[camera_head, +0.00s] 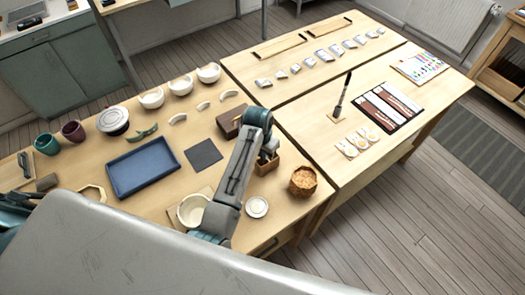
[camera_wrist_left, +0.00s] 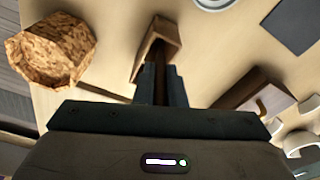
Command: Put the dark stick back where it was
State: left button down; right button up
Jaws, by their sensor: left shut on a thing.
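My left gripper (camera_head: 267,153) is over the right part of the near table, at a small wooden holder (camera_head: 266,168). In the left wrist view the gripper (camera_wrist_left: 161,82) is shut on a dark brown stick (camera_wrist_left: 160,68). The stick runs from between the fingers toward the open wooden holder (camera_wrist_left: 166,27). Its far end is at the holder's mouth; I cannot tell how deep it sits. In the head view the gripper hides the stick. My right gripper is not in view.
A crinkled brown pot (camera_head: 303,181) stands right of the holder, also in the left wrist view (camera_wrist_left: 52,50). A brown box (camera_head: 230,122), a dark square mat (camera_head: 203,155), a round pale dish (camera_head: 257,207) and a cream bowl (camera_head: 192,210) are near. A blue tray (camera_head: 113,169) lies left.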

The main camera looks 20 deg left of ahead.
pick_arm(q)
jog(key=shift+f, duration=0.15)
jog(key=c, duration=1.5)
grip_release()
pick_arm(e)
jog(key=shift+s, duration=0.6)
pick_arm(q)
jog(key=shift+r, duration=0.25)
notch_tip(320, 180, up, 12)
jog(key=s+b, duration=0.1)
jog(key=shift+s+a, duration=0.2)
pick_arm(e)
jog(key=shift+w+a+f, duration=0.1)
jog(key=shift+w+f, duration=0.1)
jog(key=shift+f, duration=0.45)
pick_arm(q)
jog(key=shift+f, duration=0.15)
